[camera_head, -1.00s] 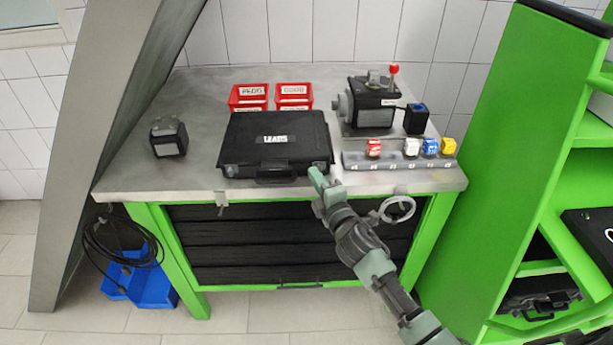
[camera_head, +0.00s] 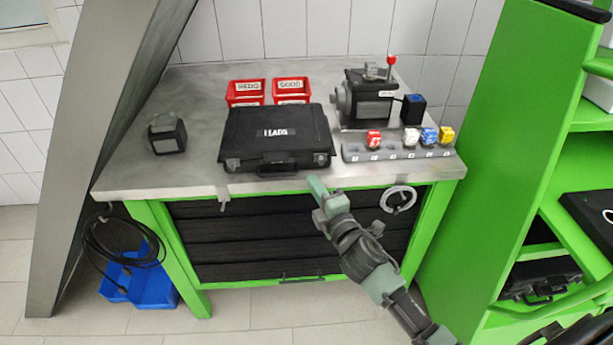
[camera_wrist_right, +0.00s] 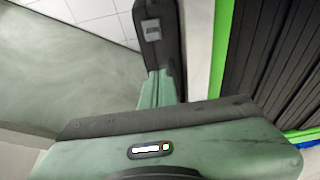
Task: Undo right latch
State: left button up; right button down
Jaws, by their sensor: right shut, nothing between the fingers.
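The black case (camera_head: 275,136) lies shut on the workbench, its handle side facing me. Its right latch (camera_head: 321,159) is a small dark piece on the front face, too small to tell if fastened. The left latch (camera_head: 232,164) is at the other end. In the wrist view the case end (camera_wrist_right: 153,60) shows with a grey latch-like piece (camera_wrist_right: 152,29). My right gripper (camera_head: 317,184) is shut and empty. Its green fingertips are just in front of and below the case's right front corner, seemingly apart from it. My left gripper is not in view.
Two red trays (camera_head: 246,103) stand behind the case, and a pump (camera_head: 370,98) at the back right. A rail (camera_head: 385,157) with coloured blocks lies right of the case. A green shelf (camera_head: 510,130) stands at the right. A ring handle (camera_head: 398,199) hangs below the bench edge.

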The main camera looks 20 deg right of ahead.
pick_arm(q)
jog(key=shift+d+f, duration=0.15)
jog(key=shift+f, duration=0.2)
pick_arm(e)
jog(key=s, duration=0.3)
jog(key=shift+s+a+r, duration=0.1)
jog(key=shift+s+a, duration=0.05)
jog(key=shift+s, duration=0.15)
jog(key=shift+a, duration=0.1)
